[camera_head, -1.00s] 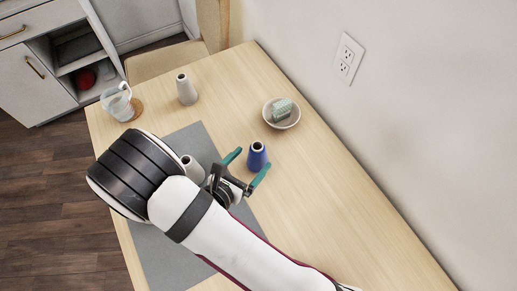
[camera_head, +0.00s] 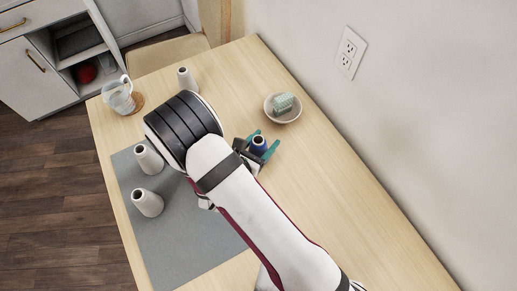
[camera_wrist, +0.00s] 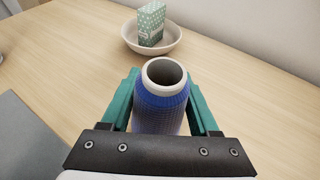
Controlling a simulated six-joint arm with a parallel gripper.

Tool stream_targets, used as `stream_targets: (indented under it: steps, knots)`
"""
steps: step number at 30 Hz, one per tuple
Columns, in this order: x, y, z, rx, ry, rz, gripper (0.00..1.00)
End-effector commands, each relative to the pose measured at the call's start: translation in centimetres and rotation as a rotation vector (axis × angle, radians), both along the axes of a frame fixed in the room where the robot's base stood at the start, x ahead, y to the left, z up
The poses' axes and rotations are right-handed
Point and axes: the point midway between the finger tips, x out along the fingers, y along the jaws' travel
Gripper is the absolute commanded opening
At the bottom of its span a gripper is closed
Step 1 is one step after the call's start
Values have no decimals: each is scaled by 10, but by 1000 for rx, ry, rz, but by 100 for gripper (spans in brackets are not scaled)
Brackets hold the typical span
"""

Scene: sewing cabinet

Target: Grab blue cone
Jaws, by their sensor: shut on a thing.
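The blue cone (camera_head: 259,143) is a blue thread cone with a pale rim and a dark hole at its top. It stands upright on the wooden table, right of the grey mat. It also shows large in the middle of the wrist view (camera_wrist: 160,104). My gripper (camera_head: 264,147) has its green fingers on both sides of the cone and is shut on it. In the wrist view my gripper (camera_wrist: 160,112) holds the cone between the two fingers. The cone's lower part is hidden by my gripper.
Two white cones (camera_head: 148,203) (camera_head: 149,159) stand on the grey mat (camera_head: 190,245), and another white cone (camera_head: 187,78) stands near the far edge. A bowl (camera_head: 270,113) holds a patterned green box (camera_head: 284,102). The right table side is clear.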

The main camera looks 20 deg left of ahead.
Motion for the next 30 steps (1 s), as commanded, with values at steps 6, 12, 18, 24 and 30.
stream_targets:
  steps: [6,12,18,24,30]
  knots:
    - [0,0,0,0,0,0,3]
    - [0,0,3,1,-1,0,3]
    - [1,1,39,6,-4,0,3]
    - [1,1,87,6,-4,0,3]
    - [35,14,96,2,-3,39,3]
